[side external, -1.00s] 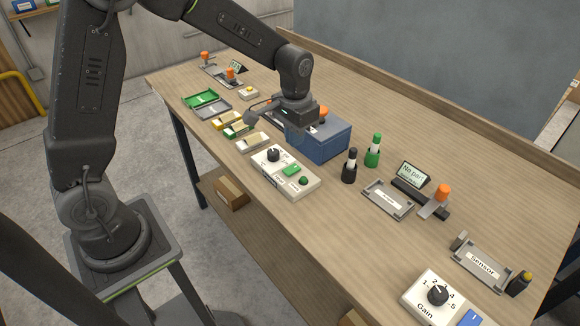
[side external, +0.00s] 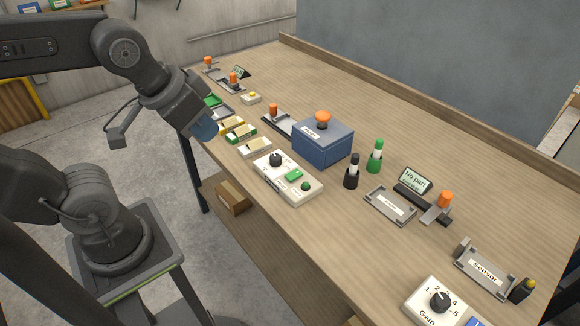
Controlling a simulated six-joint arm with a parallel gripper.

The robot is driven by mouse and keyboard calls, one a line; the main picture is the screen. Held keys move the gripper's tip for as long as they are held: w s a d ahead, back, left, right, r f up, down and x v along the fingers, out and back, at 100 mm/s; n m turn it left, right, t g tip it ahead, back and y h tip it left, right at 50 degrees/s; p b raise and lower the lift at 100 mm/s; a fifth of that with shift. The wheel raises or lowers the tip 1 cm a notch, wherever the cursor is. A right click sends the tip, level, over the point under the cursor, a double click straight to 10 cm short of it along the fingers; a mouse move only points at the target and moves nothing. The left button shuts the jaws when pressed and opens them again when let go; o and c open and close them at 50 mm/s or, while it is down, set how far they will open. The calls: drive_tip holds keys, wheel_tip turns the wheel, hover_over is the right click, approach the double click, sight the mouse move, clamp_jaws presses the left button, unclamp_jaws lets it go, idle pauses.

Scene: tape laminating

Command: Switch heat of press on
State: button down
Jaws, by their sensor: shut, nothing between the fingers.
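A blue box with an orange knob on top, which looks like the press (side external: 325,146), stands on the bench right of the middle. In front of it lies a white control box (side external: 272,177) with a black dial (side external: 275,159), a green rectangular switch (side external: 293,174) and a round green button or lamp (side external: 306,186). Its small labels are unreadable, and I cannot tell whether the heat is on. My gripper (side external: 206,129) is at the bench's front edge, left of the control box and apart from it. It is shut and empty; its bluish fingertips are small in this view.
Black (side external: 352,171) and green (side external: 375,156) bottle-like items stand right of the blue box. A grey fixture (side external: 390,207) and a Gain box (side external: 436,300) lie farther right. The bench's back is clear.

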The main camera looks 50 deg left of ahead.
idle(0.3)
drive_tip(key=g, duration=0.6)
hover_over(298, 173)
wheel_tip(298, 173, down, 7)
drive_tip(key=shift+a+f, duration=0.1)
drive_tip(key=shift+f, duration=0.05)
wheel_tip(298, 173, down, 14)
drive_tip(key=shift+r, duration=0.1)
idle(0.4)
